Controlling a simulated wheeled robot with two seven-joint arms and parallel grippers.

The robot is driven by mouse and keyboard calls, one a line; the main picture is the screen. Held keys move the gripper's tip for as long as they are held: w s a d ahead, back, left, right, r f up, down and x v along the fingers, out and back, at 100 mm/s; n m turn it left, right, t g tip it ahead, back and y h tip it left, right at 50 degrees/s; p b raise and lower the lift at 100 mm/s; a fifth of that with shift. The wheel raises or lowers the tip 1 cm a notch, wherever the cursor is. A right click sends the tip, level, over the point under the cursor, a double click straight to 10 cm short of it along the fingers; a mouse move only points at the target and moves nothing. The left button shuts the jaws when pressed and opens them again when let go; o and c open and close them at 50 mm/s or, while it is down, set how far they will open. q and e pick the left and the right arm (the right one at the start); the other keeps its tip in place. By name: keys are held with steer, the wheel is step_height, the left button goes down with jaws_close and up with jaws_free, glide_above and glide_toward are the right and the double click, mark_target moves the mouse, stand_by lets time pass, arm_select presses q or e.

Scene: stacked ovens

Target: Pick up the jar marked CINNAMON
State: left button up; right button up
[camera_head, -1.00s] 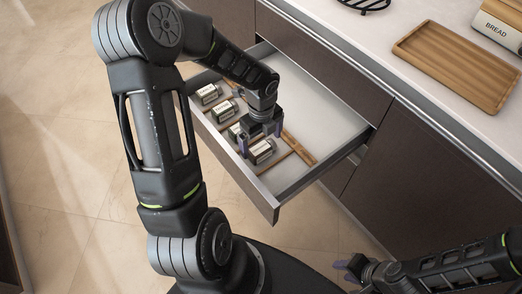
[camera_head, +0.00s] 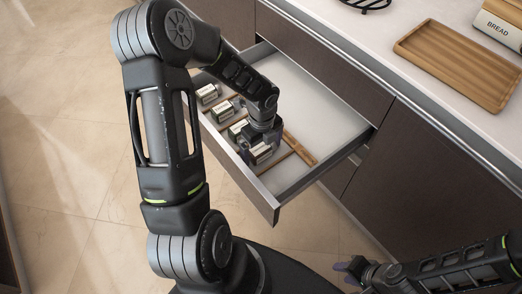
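Several small jars with pale labels lie in a row along the left side of the open drawer (camera_head: 340,128). The label words are too small to read, so I cannot tell which jar is marked CINNAMON. The nearest jar (camera_head: 261,154) lies right under my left gripper (camera_head: 257,146), whose fingers reach down around or beside it. The wrist hides part of this jar and the fingertips, so I cannot tell whether they grip it. Another jar (camera_head: 236,130) lies just behind. My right gripper (camera_head: 352,268) is low at the bottom right, away from the drawer, its fingers small and dark.
Further jars (camera_head: 208,93) lie at the drawer's far left. Wooden dividers (camera_head: 300,149) separate the jars from the empty right part of the drawer. On the counter stand a wooden tray (camera_head: 460,66), a bread box (camera_head: 498,28) and a black rack (camera_head: 366,4).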

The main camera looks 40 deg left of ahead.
mark_target(262, 147)
arm_select(q)
steer(key=c, duration=1.3)
steer(key=shift+o, duration=0.2)
step_height(262, 147, up, 10)
steer(key=shift+r+p, duration=0.1)
steer(key=shift+p, duration=0.95)
